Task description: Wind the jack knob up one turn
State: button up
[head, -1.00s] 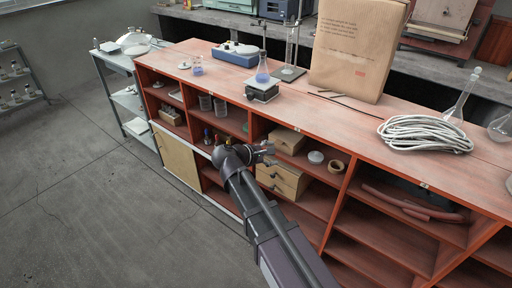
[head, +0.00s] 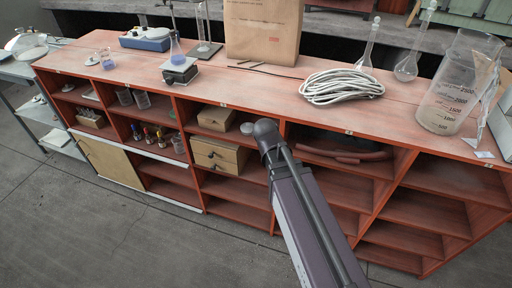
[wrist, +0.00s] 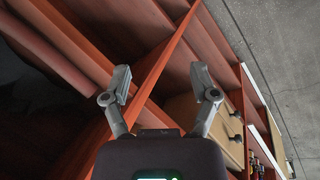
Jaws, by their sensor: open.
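The lab jack (head: 181,74) stands on the red bench top (head: 130,75) near its front edge, left of centre in the head view. A flask with blue liquid (head: 177,58) stands on it. In the head view my arm reaches up to the bench front, right of and below the jack, and hides my gripper. In the wrist view my gripper (wrist: 161,85) has its two fingers spread wide with nothing between them. It faces the red shelf dividers, and the jack is not in that view.
A large paper bag (head: 262,30) and a coil of white cable (head: 342,87) stand right of the jack. A blue-white device (head: 146,39) and a stand with glassware (head: 203,45) are behind it. A big beaker (head: 455,90) is far right. The floor before the bench is clear.

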jog(key=s+d+f+m+g+y, duration=0.1)
jog(key=s+d+m+y, duration=0.2)
jog(key=s+d+m, duration=0.1)
jog(key=shift+s+d+m+y, duration=0.3)
jog(key=shift+s+d+m, duration=0.1)
jog(key=shift+d+m, duration=0.25)
